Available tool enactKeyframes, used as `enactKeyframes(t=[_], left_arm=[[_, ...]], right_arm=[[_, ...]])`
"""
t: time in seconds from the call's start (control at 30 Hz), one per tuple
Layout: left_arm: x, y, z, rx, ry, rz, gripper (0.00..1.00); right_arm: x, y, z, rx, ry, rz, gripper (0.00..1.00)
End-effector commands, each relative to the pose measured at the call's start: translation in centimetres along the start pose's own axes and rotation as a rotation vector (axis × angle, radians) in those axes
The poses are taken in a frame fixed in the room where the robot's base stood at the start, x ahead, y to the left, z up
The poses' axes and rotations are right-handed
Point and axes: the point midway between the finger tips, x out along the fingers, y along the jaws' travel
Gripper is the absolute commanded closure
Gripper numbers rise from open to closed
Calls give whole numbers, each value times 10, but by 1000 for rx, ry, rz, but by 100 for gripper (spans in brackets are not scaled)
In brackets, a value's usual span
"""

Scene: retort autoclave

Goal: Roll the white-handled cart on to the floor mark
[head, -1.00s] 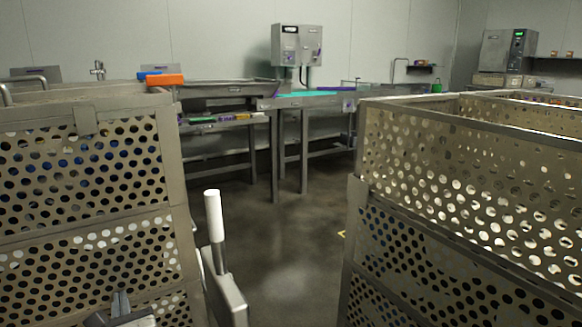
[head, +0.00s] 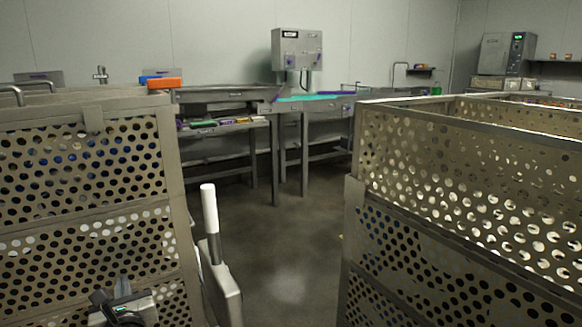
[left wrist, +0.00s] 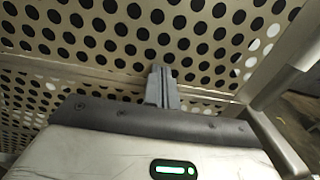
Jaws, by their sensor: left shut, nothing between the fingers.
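The white handle (head: 209,208) stands nearly upright on a grey metal lever beside the right edge of the left perforated metal cart (head: 175,170). My left gripper (head: 122,288) is low in front of that cart's perforated side, shut and empty, apart from the white handle. In the left wrist view its fingers (left wrist: 161,86) are together and point at the perforated panel (left wrist: 200,62); whether they touch it I cannot tell. A tiny yellow bit of floor marking (head: 341,237) shows beside the right cart, mostly hidden. My right gripper is out of view.
A second perforated cart (head: 450,135) fills the right side. Open dark floor (head: 285,235) lies between the carts. Metal tables (head: 290,108) stand at the back wall under a grey control box (head: 297,49). An orange block (head: 165,83) shows above the left cart.

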Motion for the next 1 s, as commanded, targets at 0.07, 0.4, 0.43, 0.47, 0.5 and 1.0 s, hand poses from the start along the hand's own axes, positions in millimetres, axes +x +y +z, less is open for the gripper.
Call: enactKeyframes(t=[0.07,0.4,0.43,0.47,0.5,1.0], left_arm=[[10,6,12,-4,-23,6,100],[10,6,12,-4,-23,8,100],[10,6,12,-4,-23,8,100],[9,6,12,-4,-22,8,100],[9,5,11,-4,-22,7,100],[46,6,13,-4,-24,6,100]], right_arm=[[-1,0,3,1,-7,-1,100],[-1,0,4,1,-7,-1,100],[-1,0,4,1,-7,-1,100],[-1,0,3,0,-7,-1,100],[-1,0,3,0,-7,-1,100],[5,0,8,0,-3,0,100]])
